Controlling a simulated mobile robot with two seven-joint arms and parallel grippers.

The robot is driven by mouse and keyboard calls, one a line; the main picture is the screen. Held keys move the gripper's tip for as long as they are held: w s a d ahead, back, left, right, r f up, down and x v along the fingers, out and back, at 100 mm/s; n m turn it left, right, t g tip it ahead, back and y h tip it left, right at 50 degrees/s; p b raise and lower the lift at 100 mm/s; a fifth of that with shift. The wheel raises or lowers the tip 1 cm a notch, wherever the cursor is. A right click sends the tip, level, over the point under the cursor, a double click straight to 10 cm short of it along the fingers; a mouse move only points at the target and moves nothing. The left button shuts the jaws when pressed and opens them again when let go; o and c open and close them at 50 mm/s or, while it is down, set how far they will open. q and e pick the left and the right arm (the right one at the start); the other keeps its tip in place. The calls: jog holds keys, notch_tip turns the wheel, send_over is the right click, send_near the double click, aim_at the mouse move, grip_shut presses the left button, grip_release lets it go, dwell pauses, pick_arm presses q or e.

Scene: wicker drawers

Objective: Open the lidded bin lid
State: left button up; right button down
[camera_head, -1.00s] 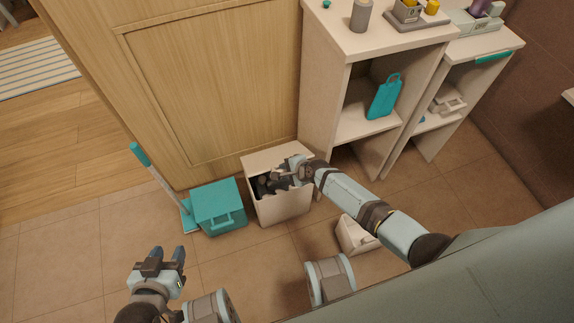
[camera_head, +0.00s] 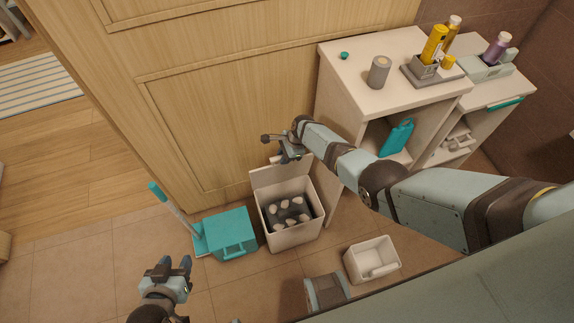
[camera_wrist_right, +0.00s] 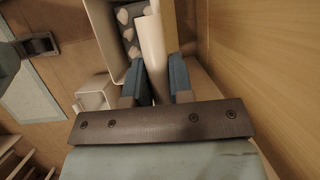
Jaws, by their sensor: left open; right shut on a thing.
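The white lidded bin (camera_head: 293,239) stands on the floor against the wooden panel. Its lid (camera_head: 272,177) is raised upright at the back, and several pale rounded things (camera_head: 288,212) show in the dark inside. My right gripper (camera_head: 287,158) is at the top of the lid. In the right wrist view its blue-padded fingers (camera_wrist_right: 155,80) are closed on either side of the lid's edge (camera_wrist_right: 152,45), and the bin (camera_wrist_right: 103,30) shows beyond. My left gripper (camera_head: 176,265) is open and empty at the lower left, above the floor, apart from the bin.
A teal box (camera_head: 230,235) and a teal-handled tool (camera_head: 173,208) stand left of the bin. A small white open container (camera_head: 372,262) is at its right front. White shelves (camera_head: 345,75) holding bottles rise behind right.

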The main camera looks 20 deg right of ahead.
jog(key=w+b, duration=0.5)
jog(key=w, duration=0.2)
pick_arm(q)
jog(key=shift+w+d+f, duration=0.15)
jog(key=shift+w+f, duration=0.25)
jog(key=shift+f, duration=0.25)
jog(key=shift+w+d+f, duration=0.15)
jog(key=shift+w+f, duration=0.2)
jog(key=shift+f, duration=0.25)
pick_arm(e)
jog(key=c, duration=1)
grip_release()
jog(key=shift+c, duration=0.2)
pick_arm(q)
jog(key=r+p, duration=0.1)
jog(key=p, duration=0.1)
jog(key=r+p, duration=0.1)
jog(key=p, duration=0.1)
jog(key=a+r+p, duration=0.1)
jog(key=p, duration=0.2)
jog(key=shift+s+r, duration=0.2)
jog(key=shift+s, duration=0.1)
pick_arm(e)
jog(key=v, duration=1.3)
jog(key=shift+r, duration=0.35)
